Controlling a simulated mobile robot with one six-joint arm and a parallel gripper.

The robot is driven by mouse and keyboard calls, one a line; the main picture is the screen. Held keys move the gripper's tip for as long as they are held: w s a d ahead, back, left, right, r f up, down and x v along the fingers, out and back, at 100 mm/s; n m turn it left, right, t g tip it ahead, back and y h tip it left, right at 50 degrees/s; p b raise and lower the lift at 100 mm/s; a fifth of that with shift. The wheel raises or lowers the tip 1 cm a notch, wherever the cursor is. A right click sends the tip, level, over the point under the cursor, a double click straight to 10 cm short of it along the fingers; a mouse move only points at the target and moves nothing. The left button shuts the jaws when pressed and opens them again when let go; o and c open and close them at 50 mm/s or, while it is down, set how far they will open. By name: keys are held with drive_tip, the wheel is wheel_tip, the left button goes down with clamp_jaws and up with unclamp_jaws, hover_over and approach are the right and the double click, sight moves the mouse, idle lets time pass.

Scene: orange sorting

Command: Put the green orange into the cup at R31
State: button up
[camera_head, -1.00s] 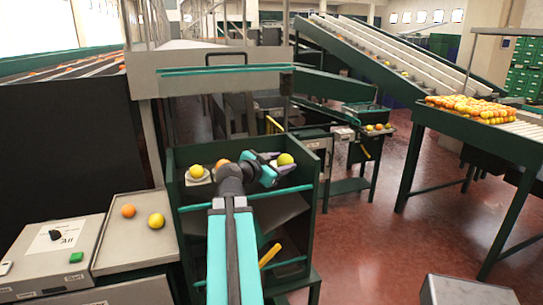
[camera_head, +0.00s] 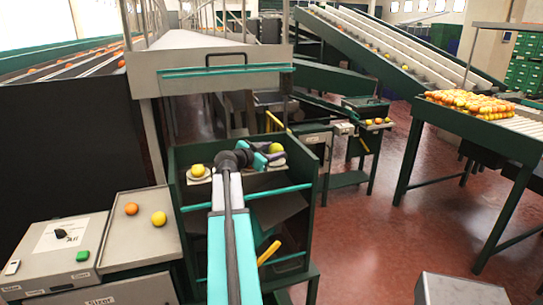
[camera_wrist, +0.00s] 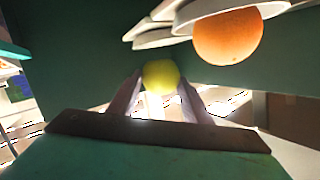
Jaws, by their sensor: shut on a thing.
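A yellow-green fruit, the green orange (camera_head: 277,148), is held between the fingers of my gripper (camera_head: 272,154). It also shows in the wrist view (camera_wrist: 160,76), pinched between the two fingers. Another yellow fruit (camera_head: 197,170) rests on a pale cup (camera_head: 199,179) at the left of the green-framed bin. My arm hides that part in the head view. No R31 label is readable.
A tray (camera_head: 139,248) at the left holds an orange and a yellow fruit, beside a control box (camera_head: 53,250). The green bin frame (camera_head: 312,190) surrounds the cups. A roller table with many oranges (camera_head: 470,104) stands at the right. The red floor between is clear.

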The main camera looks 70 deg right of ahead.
drive_tip(key=shift+w+d, duration=0.45)
drive_tip(key=shift+d, duration=0.15)
drive_tip(key=shift+f+p, duration=0.15)
drive_tip(key=shift+p, duration=0.15)
drive_tip(key=shift+f+p, duration=0.8)
drive_tip(key=shift+f, duration=0.85)
drive_tip(key=shift+f, duration=0.15)
drive_tip(key=o, duration=1.2)
